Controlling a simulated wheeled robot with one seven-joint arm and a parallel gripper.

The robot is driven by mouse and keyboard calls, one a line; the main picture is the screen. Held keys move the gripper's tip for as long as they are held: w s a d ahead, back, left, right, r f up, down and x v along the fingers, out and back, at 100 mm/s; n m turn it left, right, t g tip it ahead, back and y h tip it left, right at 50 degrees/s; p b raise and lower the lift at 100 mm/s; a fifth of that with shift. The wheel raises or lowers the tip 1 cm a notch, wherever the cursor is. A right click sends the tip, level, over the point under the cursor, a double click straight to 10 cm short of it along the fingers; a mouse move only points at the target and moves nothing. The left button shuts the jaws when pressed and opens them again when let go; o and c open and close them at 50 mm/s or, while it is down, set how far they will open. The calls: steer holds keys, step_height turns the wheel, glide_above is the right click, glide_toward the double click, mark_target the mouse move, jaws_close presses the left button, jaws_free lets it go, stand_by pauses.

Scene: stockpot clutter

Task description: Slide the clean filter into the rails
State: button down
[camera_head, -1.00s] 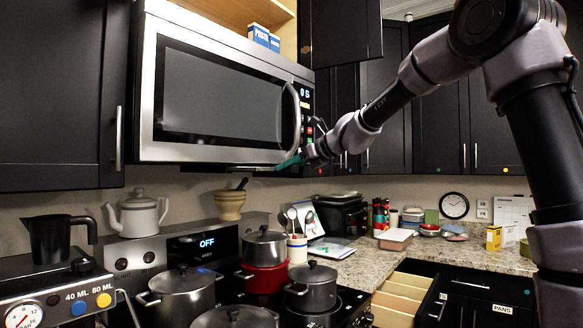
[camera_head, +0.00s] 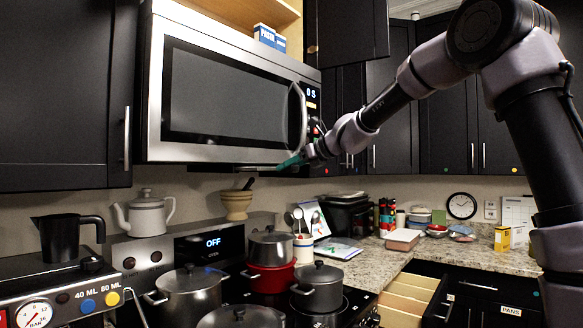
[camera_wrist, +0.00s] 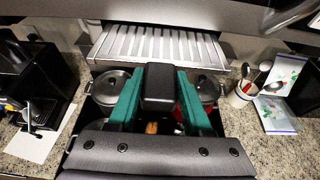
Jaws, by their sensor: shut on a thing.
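My gripper (camera_head: 292,162), with green fingers, is just under the lower front edge of the microwave (camera_head: 225,95). In the wrist view the gripper (camera_wrist: 160,72) is shut, with a dark block between its fingers. The silver slatted filter (camera_wrist: 155,45) lies just beyond the fingertips, broad and roughly level beneath the microwave's underside. In the head view only a thin edge shows under the microwave. The rails cannot be made out, so I cannot tell how far the filter sits in them.
Below is the stove with several lidded pots, including a grey pot (camera_head: 318,288) and a red pot (camera_head: 270,276). A mortar (camera_head: 236,204) and a white kettle (camera_head: 146,213) stand behind. A cabinet door (camera_head: 346,30) hangs open above right. An open drawer (camera_head: 408,300) is at lower right.

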steer(key=shift+w+a, duration=0.9)
steer(key=shift+a, duration=0.45)
steer(key=shift+w+a, duration=0.85)
steer(key=shift+a, duration=0.5)
steer(key=shift+w+a, duration=0.9)
steer(key=shift+a, duration=0.45)
steer(key=shift+c, duration=1.2)
jaws_free()
steer(key=v, duration=1.1)
steer(key=s+d+f+n+h, duration=0.3)
steer(key=s+d+n, duration=0.4)
steer(key=s+d, duration=0.4)
steer(key=s+d+f+n+h, duration=0.3)
steer(key=s+d+f+n, duration=0.3)
steer(key=s+d, duration=0.5)
steer(key=s+d+f+n+h, duration=0.3)
steer(key=s+d+f+n, duration=0.2)
steer(key=s+d, duration=0.6)
steer(key=n, duration=0.2)
steer(key=shift+d+n+g, duration=0.25)
steer(key=shift+n+g, duration=0.05)
steer(key=shift+g, duration=0.1)
